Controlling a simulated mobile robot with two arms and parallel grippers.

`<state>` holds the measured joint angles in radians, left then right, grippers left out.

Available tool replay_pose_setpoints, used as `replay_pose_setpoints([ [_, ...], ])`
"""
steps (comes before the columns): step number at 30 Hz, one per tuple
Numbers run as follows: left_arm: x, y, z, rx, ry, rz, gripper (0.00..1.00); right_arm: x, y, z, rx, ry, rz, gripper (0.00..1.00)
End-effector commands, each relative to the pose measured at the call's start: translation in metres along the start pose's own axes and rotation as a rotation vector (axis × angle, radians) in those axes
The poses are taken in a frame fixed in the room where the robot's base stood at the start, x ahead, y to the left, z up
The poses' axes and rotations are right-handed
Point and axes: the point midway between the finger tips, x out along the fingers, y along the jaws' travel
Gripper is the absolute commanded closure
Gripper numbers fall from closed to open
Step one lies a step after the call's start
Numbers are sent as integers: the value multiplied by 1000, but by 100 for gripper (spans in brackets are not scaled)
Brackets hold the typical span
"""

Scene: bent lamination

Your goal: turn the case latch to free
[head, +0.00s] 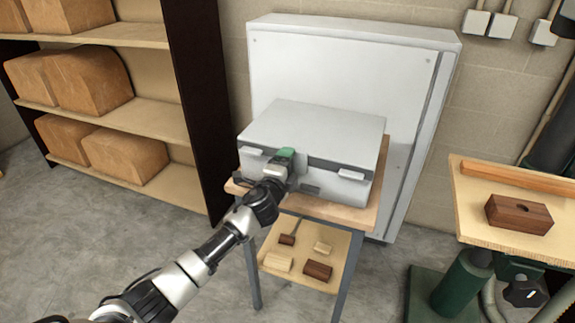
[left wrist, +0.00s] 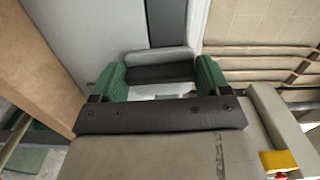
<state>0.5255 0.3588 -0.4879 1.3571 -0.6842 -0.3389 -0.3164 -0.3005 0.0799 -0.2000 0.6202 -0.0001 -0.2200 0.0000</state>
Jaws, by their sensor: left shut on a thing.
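The grey case (head: 315,130) lies closed on a small wooden-topped table (head: 345,212). Its front has a dark band and pale tabs, one at the left (head: 251,151) and one at the right (head: 351,174). My left gripper (head: 287,160) is at the case front, between these tabs. In the left wrist view its green finger pads (left wrist: 160,76) stand on either side of the case latch (left wrist: 158,56), a grey and dark piece, and are shut on it. In the head view the gripper hides the latch, so its turn angle is unclear. My right gripper is not in view.
A grey cabinet (head: 345,62) stands close behind the case. Wooden blocks (head: 317,270) lie on the table's lower shelf. A shelf unit (head: 135,121) with brown bundles is at left. A workbench (head: 478,226) with a dark wooden block (head: 519,214) is at right.

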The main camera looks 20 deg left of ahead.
Motion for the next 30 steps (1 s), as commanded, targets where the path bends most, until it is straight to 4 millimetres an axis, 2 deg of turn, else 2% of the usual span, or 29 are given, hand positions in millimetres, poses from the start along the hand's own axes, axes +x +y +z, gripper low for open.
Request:
replay_pose_setpoints([
  [8, 0, -1, -1, 67, 1, 2, 47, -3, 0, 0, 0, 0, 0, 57],
  [21, 0, 0, -1, 78, 1, 2, 47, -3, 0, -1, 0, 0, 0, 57],
  [22, 0, 0, -1, 78, 1, 2, 21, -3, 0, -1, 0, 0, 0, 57],
  [24, 0, -1, 0, 77, 1, 2, 10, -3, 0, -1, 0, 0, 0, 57],
  [26, 0, -1, 0, 76, 1, 1, 2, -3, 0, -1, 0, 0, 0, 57],
  [30, 0, -1, 0, 75, 0, 1, 2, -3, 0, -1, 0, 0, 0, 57],
])
